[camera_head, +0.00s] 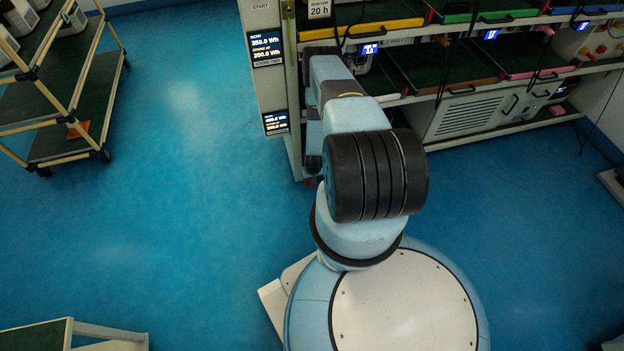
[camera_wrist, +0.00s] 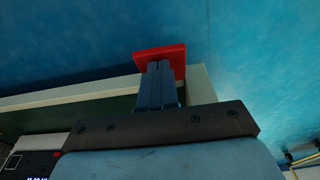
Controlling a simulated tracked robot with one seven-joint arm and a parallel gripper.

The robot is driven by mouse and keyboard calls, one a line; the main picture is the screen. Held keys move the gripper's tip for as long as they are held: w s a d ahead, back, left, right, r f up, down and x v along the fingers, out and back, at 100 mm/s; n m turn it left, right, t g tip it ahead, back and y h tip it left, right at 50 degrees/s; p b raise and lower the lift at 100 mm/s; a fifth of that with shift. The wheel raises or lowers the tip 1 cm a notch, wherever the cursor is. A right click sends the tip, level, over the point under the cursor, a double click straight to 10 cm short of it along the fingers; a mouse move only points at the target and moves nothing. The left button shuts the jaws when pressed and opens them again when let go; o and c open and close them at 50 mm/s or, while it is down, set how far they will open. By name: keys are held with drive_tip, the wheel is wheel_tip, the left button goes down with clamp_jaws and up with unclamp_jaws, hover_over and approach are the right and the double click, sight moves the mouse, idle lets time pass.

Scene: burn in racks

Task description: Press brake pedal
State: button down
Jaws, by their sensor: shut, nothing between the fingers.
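The red pedal (camera_wrist: 160,53), a small flat red pad, shows in the wrist view at the upper middle, beyond a pale frame edge over blue floor. My gripper (camera_wrist: 159,66) is shut and empty, and its dark fingers point up the picture at the pedal. The fingertips overlap the pedal's lower part in this view; I cannot tell whether they touch it or how far the pedal is down. In the head view my arm reaches toward the rack's lower left and hides the gripper. A small red spot (camera_head: 310,184) shows there at the foot of the rack post.
The rack (camera_head: 256,92) with display panels and several shelves stands ahead and to the right. A wheeled shelf cart (camera_head: 72,151) stands at the left. A table corner (camera_head: 108,331) is at the lower left. The blue floor between the cart and the rack is clear.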

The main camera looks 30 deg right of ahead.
drive_tip(key=shift+s+f, duration=0.1)
drive_tip(key=shift+s, duration=0.05)
drive_tip(key=shift+s+a+f, duration=0.25)
drive_tip(key=shift+s+f, duration=0.5)
drive_tip(key=shift+s+a+f, duration=0.1)
drive_tip(key=shift+s+f, duration=0.35)
drive_tip(key=shift+f, duration=0.4)
drive_tip(key=shift+r, duration=0.1)
drive_tip(key=s+a+r, duration=0.2)
drive_tip(key=s+r, duration=0.4)
drive_tip(key=r, duration=0.5)
drive_tip(key=shift+s+r, duration=0.2)
drive_tip(key=shift+r, duration=0.1)
